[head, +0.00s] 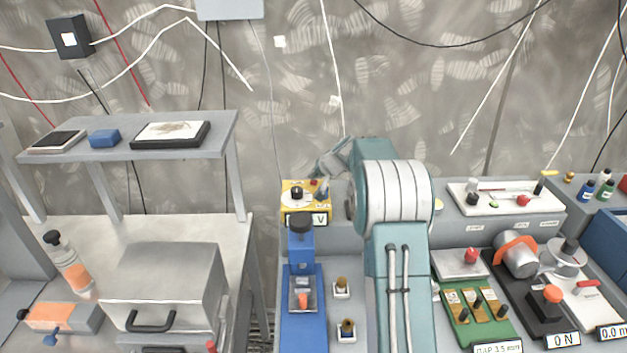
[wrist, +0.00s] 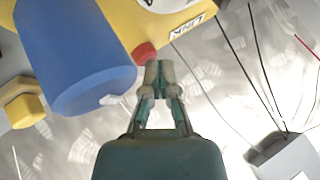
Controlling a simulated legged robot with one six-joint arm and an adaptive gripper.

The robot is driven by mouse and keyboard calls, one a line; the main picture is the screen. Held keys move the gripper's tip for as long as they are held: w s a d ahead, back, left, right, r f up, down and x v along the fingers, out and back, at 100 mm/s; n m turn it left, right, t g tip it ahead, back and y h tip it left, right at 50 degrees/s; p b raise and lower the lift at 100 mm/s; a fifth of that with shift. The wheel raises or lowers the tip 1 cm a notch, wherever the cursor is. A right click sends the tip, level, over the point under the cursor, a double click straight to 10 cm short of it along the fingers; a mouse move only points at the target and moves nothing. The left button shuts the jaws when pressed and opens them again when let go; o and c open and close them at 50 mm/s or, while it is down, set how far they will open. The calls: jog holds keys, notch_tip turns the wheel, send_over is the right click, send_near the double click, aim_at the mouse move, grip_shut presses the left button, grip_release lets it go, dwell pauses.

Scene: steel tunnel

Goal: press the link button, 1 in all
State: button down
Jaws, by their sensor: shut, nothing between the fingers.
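The red link button (wrist: 144,53) sticks out from the edge of a yellow box (wrist: 135,18) that carries a "LINK" label, in the wrist view. In the head view the yellow box (head: 291,211) stands on the grey bench, with a dark knob and small red parts on top. My gripper (wrist: 158,70) is shut and empty. Its fingertips are right beside the red button in the wrist view; I cannot tell whether they touch it. In the head view my gripper (head: 325,163) is partly hidden behind my own arm, close to the box's top right.
A blue device (head: 301,247) stands in front of the yellow box and shows as a large blue body (wrist: 75,55) in the wrist view. Green (head: 465,318) and black (head: 520,300) panels fill the bench's right. A steel box (head: 165,275) sits at left. Cables hang along the wall.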

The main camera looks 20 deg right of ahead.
dwell(0.4)
jog(key=shift+r, duration=0.8)
jog(key=shift+r, duration=0.1)
jog(key=shift+r, duration=2.45)
jog(key=s+a+r+n+g, duration=0.1)
jog(key=s+a+r, duration=0.2)
jog(key=s+a, duration=0.3)
jog(key=s+a+r+n, duration=0.1)
jog(key=s+a+r, duration=0.2)
jog(key=s+a, duration=0.35)
jog(key=s+a+r+n+g, duration=0.15)
jog(key=s+a+r, duration=0.25)
jog(key=s, duration=0.5)
jog(key=s+a+f+n, duration=0.1)
jog(key=s+f, duration=0.1)
jog(key=s, duration=0.6)
jog(key=s+a+f+n+h, duration=0.1)
jog(key=s+a+f, duration=0.1)
jog(key=s, duration=0.6)
jog(key=s+a+f+n+h, duration=0.1)
jog(key=s+f, duration=0.1)
jog(key=s, duration=0.6)
jog(key=shift+a+f+g, duration=0.25)
jog(key=shift+f+g, duration=0.1)
jog(key=shift+g, duration=0.1)
